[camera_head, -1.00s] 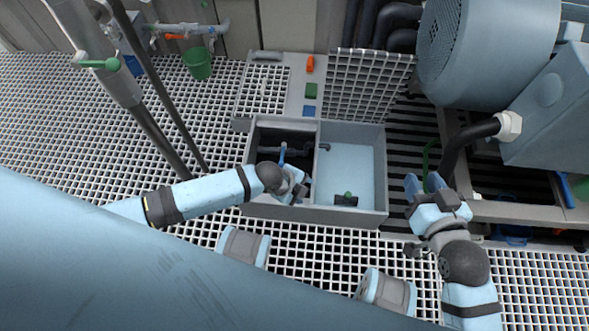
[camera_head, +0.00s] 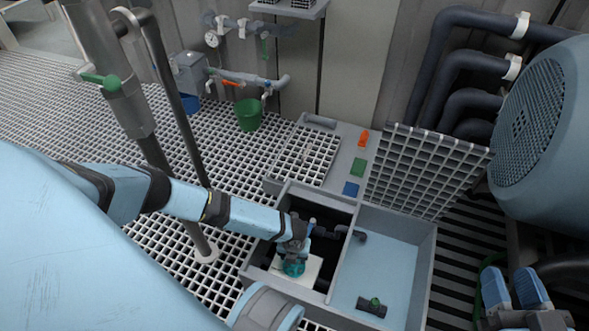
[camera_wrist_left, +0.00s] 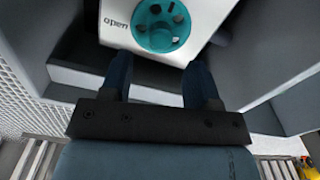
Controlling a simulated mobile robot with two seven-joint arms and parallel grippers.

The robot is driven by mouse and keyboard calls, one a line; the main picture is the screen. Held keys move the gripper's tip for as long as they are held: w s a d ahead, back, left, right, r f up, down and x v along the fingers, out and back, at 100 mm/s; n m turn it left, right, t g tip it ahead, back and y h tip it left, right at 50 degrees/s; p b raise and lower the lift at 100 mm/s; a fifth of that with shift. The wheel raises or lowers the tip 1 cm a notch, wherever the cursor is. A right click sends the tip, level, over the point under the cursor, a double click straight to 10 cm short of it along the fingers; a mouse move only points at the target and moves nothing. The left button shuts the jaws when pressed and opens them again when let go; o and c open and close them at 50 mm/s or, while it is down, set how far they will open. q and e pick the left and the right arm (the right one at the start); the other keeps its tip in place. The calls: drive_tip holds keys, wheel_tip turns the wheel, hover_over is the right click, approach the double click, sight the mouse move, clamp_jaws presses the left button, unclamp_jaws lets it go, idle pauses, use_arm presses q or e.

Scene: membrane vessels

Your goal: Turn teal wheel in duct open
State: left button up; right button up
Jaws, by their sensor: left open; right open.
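The teal wheel (camera_head: 292,267) sits on a white block (camera_head: 313,268) in the dark left compartment of the grey duct (camera_head: 432,262). In the left wrist view the wheel (camera_wrist_left: 161,25) is round with several holes, and the white face beside it bears the word "open", seen upside down. My left gripper (camera_wrist_left: 160,68) is open, its two dark blue fingers pointing towards the wheel with nothing between them. In the head view the left gripper (camera_head: 298,238) is just above the wheel, partly hiding it. My right gripper (camera_head: 513,288) is open and empty at the lower right.
The duct's pale right compartment holds a small dark fitting with a green knob (camera_head: 375,303). A raised grating (camera_head: 425,170) stands behind the duct. A green bucket (camera_head: 248,114) is on the grating floor. A large blue motor housing (camera_head: 550,130) fills the right.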

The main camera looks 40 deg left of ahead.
use_arm(q)
wheel_tip(320, 180, down, 4)
drive_tip(key=shift+f+b, duration=0.25)
drive_tip(key=shift+b, duration=0.65)
drive_tip(key=shift+f, duration=0.4)
use_arm(e)
drive_tip(key=shift+w+d+r+n+t+y, duration=0.2)
drive_tip(key=shift+w+n+t, duration=0.1)
drive_tip(key=shift+n, duration=0.2)
drive_tip(key=shift+w+d+r+n+t+y, duration=0.1)
drive_tip(key=shift+w+d+n+t, duration=0.15)
drive_tip(key=shift+n, duration=0.25)
use_arm(q)
drive_tip(key=c, duration=0.9)
